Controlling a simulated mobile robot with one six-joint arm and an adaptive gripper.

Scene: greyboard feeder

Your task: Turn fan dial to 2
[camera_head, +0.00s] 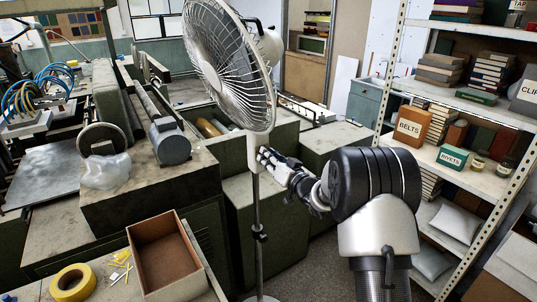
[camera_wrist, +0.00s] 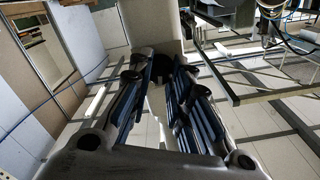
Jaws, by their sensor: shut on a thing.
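The white pedestal fan (camera_head: 228,72) stands upright in the middle of the head view, its caged head facing left. Its pale control housing (camera_head: 253,148) sits on the pole below the head and also shows at the top of the wrist view (camera_wrist: 152,25). My gripper (camera_head: 264,158) reaches it from the right, fingertips at the housing. In the wrist view, my gripper's blue-padded fingers (camera_wrist: 161,68) are closed on the fan dial, a dark piece between the tips. The dial's markings and setting are hidden.
A shelf rack with a BELTS box (camera_head: 411,126) and a green RIVETS box (camera_head: 452,157) stands at right. An open cardboard box (camera_head: 165,255) and yellow tape roll (camera_head: 73,283) lie on the front-left bench. Green machine cabinets stand behind the fan.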

